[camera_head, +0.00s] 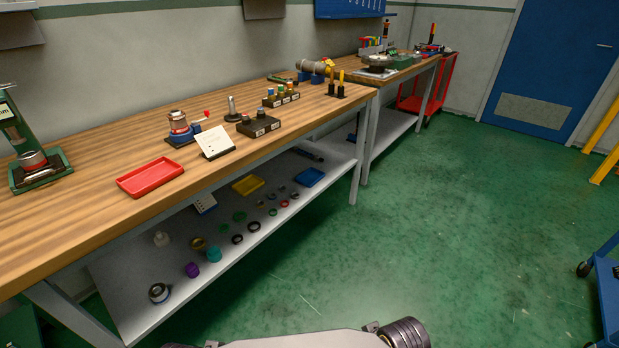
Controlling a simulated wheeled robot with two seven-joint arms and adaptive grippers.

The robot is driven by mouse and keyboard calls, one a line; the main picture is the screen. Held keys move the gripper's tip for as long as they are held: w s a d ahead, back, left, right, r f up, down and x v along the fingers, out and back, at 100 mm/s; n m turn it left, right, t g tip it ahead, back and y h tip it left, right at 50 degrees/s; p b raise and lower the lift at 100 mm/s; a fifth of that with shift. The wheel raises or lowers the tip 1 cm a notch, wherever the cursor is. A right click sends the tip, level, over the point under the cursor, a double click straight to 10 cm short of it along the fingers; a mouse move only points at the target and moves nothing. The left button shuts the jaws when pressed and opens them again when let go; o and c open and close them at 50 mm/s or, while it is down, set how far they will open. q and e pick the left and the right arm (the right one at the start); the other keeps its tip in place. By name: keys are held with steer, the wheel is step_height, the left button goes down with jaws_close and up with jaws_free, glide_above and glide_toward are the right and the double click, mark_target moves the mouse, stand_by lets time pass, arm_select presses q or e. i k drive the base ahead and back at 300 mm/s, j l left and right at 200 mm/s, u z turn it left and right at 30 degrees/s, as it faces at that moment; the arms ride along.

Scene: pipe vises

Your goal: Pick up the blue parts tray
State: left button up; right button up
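A small blue tray (309,177) lies flat on the white lower shelf of the workbench, towards its far right end. It looks empty and sits apart from the rings beside it. A yellow tray (248,186) lies to its left on the same shelf. Neither of my grippers shows in the view.
The wooden workbench (90,218) hangs over the shelf (146,310). Several rings and caps lie on the shelf. A red tray (150,177) is on the benchtop. A bench leg (359,158) stands right of the blue tray. The green floor (450,220) in front is clear.

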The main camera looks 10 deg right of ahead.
mark_target(311, 176)
steer(key=i+l+u, duration=0.1)
steer(key=i+l, duration=0.2)
steer(key=i+l+u, duration=0.15)
steer(key=i+l, duration=0.2)
steer(key=i+l+u, duration=0.1)
steer(key=i+l, duration=0.25)
steer(key=i+l+u, duration=0.1)
steer(key=i+l, duration=0.2)
steer(key=l, duration=0.15)
steer(key=i+l+u, duration=0.1)
steer(key=i+l, duration=0.2)
steer(key=l, duration=0.15)
steer(key=i+l+u, duration=0.15)
steer(key=l, duration=0.3)
steer(key=i+l+u, duration=0.1)
steer(key=i+l, duration=0.25)
steer(key=i+l+u, duration=0.1)
steer(key=i+l, duration=0.15)
steer(key=l, duration=0.35)
steer(key=i+l, duration=0.1)
steer(key=i, duration=0.05)
